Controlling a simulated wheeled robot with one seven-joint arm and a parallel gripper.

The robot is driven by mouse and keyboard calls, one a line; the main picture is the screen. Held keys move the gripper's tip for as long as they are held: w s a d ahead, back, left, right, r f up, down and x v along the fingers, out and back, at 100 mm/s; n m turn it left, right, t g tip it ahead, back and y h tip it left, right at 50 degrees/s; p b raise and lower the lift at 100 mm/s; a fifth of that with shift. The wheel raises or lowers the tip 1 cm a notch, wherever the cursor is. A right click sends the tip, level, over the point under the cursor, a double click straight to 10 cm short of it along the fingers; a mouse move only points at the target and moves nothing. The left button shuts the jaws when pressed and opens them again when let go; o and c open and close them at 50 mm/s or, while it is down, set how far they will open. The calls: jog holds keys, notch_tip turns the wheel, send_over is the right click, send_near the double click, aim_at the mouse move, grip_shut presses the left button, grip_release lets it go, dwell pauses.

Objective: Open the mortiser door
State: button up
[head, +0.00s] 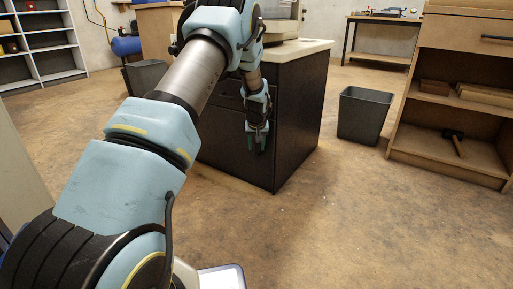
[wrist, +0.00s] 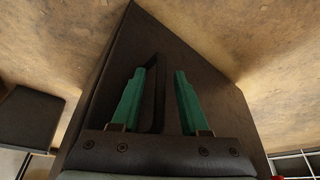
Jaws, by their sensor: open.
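The mortiser stand is a dark cabinet (head: 300,115) with a pale top, standing mid-room in the head view. Its dark face (wrist: 205,60) fills the middle of the wrist view. A dark bar-shaped handle (wrist: 158,75) stands out from that face. My gripper (head: 258,143) is in front of the cabinet in the head view, pointing down. In the wrist view its green fingers (wrist: 155,88) are apart, with the handle between them, nearer the left finger. I cannot tell whether they touch it. The door looks shut, though my arm hides part of the front.
A grey bin (head: 365,115) stands right of the cabinet, and a wooden shelf unit (head: 405,140) with a hammer (head: 453,142) is further right. Another bin (head: 146,76) is behind on the left. The floor (head: 330,230) in front of the cabinet is clear.

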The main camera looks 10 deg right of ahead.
jog(key=shift+c, duration=0.2)
grip_shut()
dwell(1.1)
